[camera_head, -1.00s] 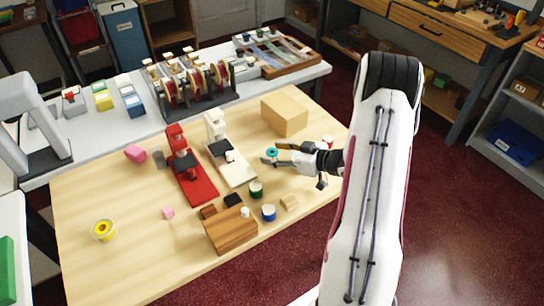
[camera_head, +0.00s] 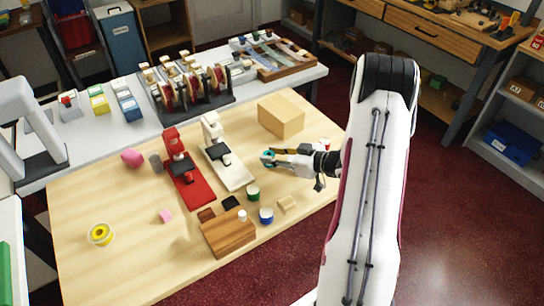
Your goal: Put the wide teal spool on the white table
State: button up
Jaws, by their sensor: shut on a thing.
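The teal spool (camera_head: 268,157) is small in the head view, at the tip of my gripper (camera_head: 272,158). My gripper is shut on it and points left, over the right part of the wooden table (camera_head: 120,235), beside the white press. The fingers hide part of the spool. I cannot tell its exact height above the wood. A long table with a white top (camera_head: 60,165) runs behind the wooden one. Another white surface (camera_head: 8,235) shows at the left edge.
A red press (camera_head: 190,185) and a white press (camera_head: 235,175) stand left of my gripper. A light wooden block (camera_head: 281,117) is behind it. A spool rack (camera_head: 190,95), colour boxes (camera_head: 127,105) and a sample tray (camera_head: 283,60) occupy the white-topped table. Green (camera_head: 253,194) and blue (camera_head: 266,216) spools stand nearer.

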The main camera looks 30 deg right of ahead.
notch_tip(320, 180, up, 10)
dwell(0.8)
jog(key=shift+f, duration=0.1)
dwell(0.5)
jog(key=s+a+f+n+g+y, duration=0.1)
jog(key=a+n, duration=0.1)
jog(key=a, duration=0.5)
jog(key=s+a+f+n+g+y, duration=0.2)
jog(key=a, duration=0.6)
jog(key=s+a+f+n+g+y, duration=0.1)
jog(key=s+a+f+n+y, duration=0.1)
jog(key=a, duration=0.5)
jog(key=shift+s+a, duration=0.15)
jog(key=shift+s, duration=0.05)
jog(key=shift+a+g+y, duration=0.3)
jog(key=shift+a, duration=0.35)
